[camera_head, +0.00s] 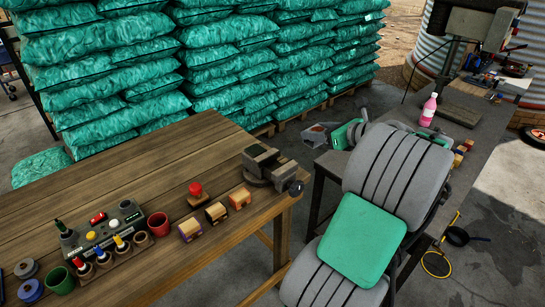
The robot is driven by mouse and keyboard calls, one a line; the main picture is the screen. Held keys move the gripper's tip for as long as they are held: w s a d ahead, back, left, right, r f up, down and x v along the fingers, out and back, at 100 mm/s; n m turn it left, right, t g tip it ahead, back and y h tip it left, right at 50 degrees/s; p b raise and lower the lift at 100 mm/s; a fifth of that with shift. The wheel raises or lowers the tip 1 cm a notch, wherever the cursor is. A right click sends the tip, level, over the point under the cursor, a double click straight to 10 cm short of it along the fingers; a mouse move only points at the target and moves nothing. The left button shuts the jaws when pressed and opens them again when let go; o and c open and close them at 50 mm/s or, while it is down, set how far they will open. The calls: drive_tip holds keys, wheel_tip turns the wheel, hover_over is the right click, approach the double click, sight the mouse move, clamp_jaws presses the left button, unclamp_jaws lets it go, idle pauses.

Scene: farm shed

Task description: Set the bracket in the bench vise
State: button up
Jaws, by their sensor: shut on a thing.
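The dark grey bench vise (262,167) is fixed at the right corner of the wooden workbench (190,150). Its round dark handle end shows at the bench edge. No bracket shows clearly between its jaws. My grey arm with green panels fills the right middle. My gripper (318,134) is small in view beyond the arm, right of the vise and apart from it. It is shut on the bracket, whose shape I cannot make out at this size. My arm hides part of the wrist.
Small wooden blocks (215,213) and a red-knobbed piece (196,191) sit left of the vise. A tool rack (103,232) and a red cup (158,223) stand farther left. A second dark bench (480,125) carries a pink bottle (428,110). Stacked green sacks (200,60) stand behind.

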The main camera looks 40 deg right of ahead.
sight(269, 156)
drive_tip(key=w+a+f, duration=0.2)
drive_tip(key=w+f, duration=0.1)
drive_tip(key=w+a+f+p, duration=0.1)
drive_tip(key=w+a+f, duration=0.1)
drive_tip(key=w+f, duration=0.1)
drive_tip(key=w+a+f, duration=0.2)
drive_tip(key=w+a, duration=0.1)
drive_tip(key=w, duration=0.1)
drive_tip(key=shift+w+f+p, duration=0.2)
drive_tip(key=shift+f+p, duration=0.2)
wheel_tip(269, 156, down, 3)
drive_tip(key=shift+r+p, duration=0.15)
drive_tip(key=shift+p, duration=0.35)
clamp_jaws()
drive_tip(key=shift+s+f, duration=0.1)
drive_tip(key=shift+f, duration=0.4)
drive_tip(key=o, duration=1)
unclamp_jaws()
drive_tip(key=shift+a+f, duration=0.1)
drive_tip(key=shift+o, duration=2.3)
drive_tip(key=shift+r, duration=0.2)
